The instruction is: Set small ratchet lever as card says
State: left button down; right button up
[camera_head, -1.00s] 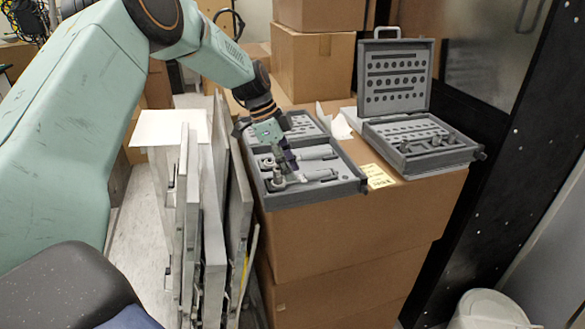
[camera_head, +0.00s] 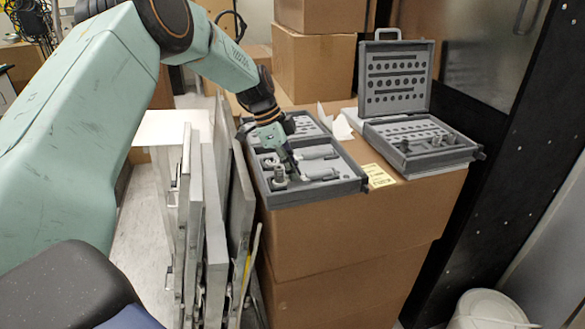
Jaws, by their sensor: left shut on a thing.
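My left gripper (camera_head: 291,167) points down into the open grey tool case (camera_head: 345,187) on the cardboard boxes. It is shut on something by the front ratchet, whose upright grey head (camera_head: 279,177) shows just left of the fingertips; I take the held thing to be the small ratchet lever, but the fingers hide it. The front ratchet's grey handle (camera_head: 321,174) lies to the right in the case. A second grey ratchet handle (camera_head: 318,152) lies behind it. The yellow card (camera_head: 379,176) lies at the case's right edge; its writing is too small to read. My right gripper is out of view.
A second open case (camera_head: 420,145) with sockets stands to the right on the same cardboard box (camera_head: 350,230). Upright panels (camera_head: 215,225) lean close along the box's left side. A dark rack (camera_head: 490,160) bounds the right. A white bucket (camera_head: 488,310) stands on the floor.

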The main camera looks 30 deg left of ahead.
pick_arm(q)
jog(key=shift+w+f, duration=0.1)
jog(key=shift+w, duration=0.15)
jog(key=shift+s, duration=0.15)
jog(key=shift+n, duration=0.5)
jog(key=shift+t+p, duration=0.3)
jog(key=n, duration=0.1)
jog(key=n+p, duration=0.1)
jog(key=shift+r+n+t+y, duration=0.2)
jog(key=shift+n+t+y, duration=0.1)
jog(key=shift+t, duration=0.1)
jog(key=n+p, duration=0.1)
jog(key=n+y+p, duration=0.1)
jog(key=shift+w+a+n+t, duration=0.1)
jog(key=shift+w+n+t, duration=0.1)
jog(key=shift+n+t, duration=0.15)
jog(key=n+y+p, duration=0.1)
jog(key=n+p, duration=0.2)
jog(key=p, duration=0.1)
jog(key=shift+a+r+n+t, duration=0.1)
jog(key=shift+n+t, duration=0.15)
jog(key=shift+f+n+y+p, duration=0.2)
jog(key=shift+n+y+p, duration=0.1)
jog(key=shift+n+p, duration=0.45)
